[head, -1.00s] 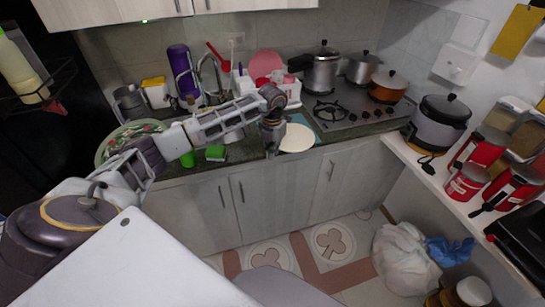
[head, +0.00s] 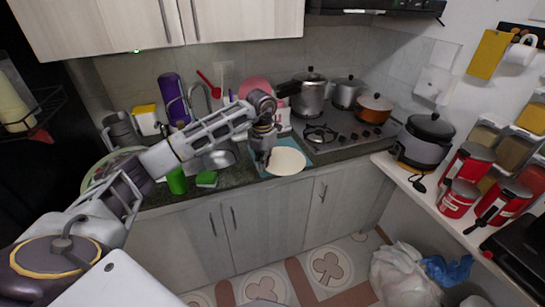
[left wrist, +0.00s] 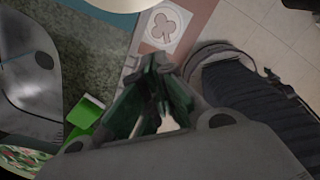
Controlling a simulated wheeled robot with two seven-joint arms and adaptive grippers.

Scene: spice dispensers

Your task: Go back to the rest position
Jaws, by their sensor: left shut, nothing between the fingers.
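My left arm reaches from the left across the counter in the head view. My left gripper (head: 262,158) points down at the left edge of a cream round plate (head: 286,161); whether it touches the plate cannot be told. Its fingers are together and hold nothing. The left wrist view shows the dark fingers (left wrist: 158,92) close up, with the plate's rim (left wrist: 120,3) at the top edge. My right gripper is in neither view.
A green cup (head: 177,181) and green sponge (head: 207,179) stand left of the gripper, by the sink. Pots (head: 311,95) stand on and around the stove at right. Cabinet doors (head: 262,225) lie below the counter. A shelf with red canisters (head: 458,198) is at right.

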